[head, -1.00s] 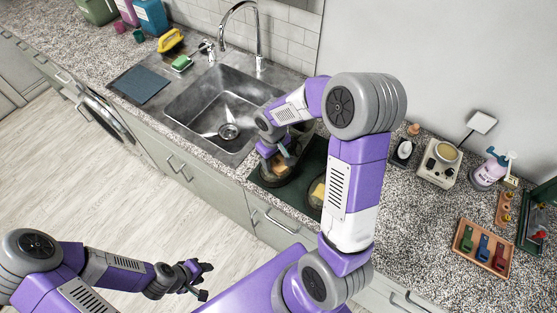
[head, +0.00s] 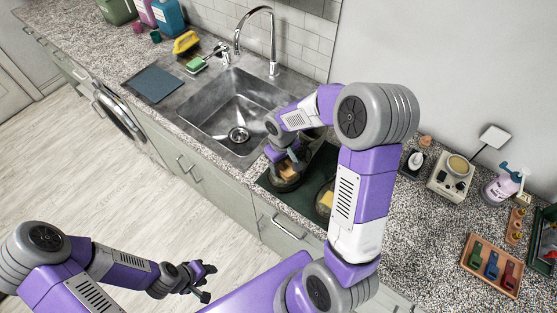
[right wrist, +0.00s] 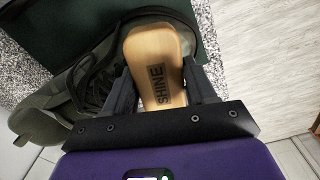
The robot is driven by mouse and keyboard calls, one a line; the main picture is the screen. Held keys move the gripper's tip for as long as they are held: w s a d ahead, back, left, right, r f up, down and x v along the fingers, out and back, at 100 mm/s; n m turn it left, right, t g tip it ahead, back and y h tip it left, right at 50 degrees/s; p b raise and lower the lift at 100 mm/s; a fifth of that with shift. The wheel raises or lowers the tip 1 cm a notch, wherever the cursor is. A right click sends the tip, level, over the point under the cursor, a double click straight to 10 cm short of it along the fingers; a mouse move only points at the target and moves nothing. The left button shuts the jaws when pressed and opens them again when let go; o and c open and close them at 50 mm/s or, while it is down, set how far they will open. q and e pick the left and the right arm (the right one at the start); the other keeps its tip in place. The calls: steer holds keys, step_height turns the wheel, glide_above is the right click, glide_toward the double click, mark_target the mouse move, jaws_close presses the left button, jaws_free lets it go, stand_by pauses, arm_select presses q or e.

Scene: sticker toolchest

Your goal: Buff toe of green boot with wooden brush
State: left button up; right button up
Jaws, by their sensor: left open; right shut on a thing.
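The wooden brush (right wrist: 158,62), a tan block marked SHINE, is between the fingers of my right gripper (right wrist: 157,88), which is shut on it. It lies over a dark olive-green boot (right wrist: 45,103) with dark laces, seen beside and beyond the brush. Bristles are hidden, so I cannot tell if they touch the toe. In the head view the right gripper (head: 286,160) is low over this boot (head: 289,184) on a dark green mat (head: 298,210). My left gripper (head: 201,281) is open and empty, out over the floor.
The sink (head: 222,105) is left of the mat. A tray of coloured pieces (head: 468,262), a lotion bottle (head: 500,187) and a tin on a stand (head: 457,166) are right.

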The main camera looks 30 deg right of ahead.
mark_target(290, 168)
steer(key=shift+s+d+f, duration=0.1)
steer(key=shift+s+d, duration=0.2)
steer(key=shift+s, duration=0.4)
steer(key=shift+s+d+f, duration=0.1)
steer(key=shift+s+d, duration=0.15)
steer(key=shift+s, duration=0.45)
steer(key=r+p, duration=0.4)
steer(key=r, duration=0.3)
steer(key=shift+a+r+p, duration=0.15)
steer(key=shift+a+p, duration=0.05)
steer(key=shift+p, duration=0.2)
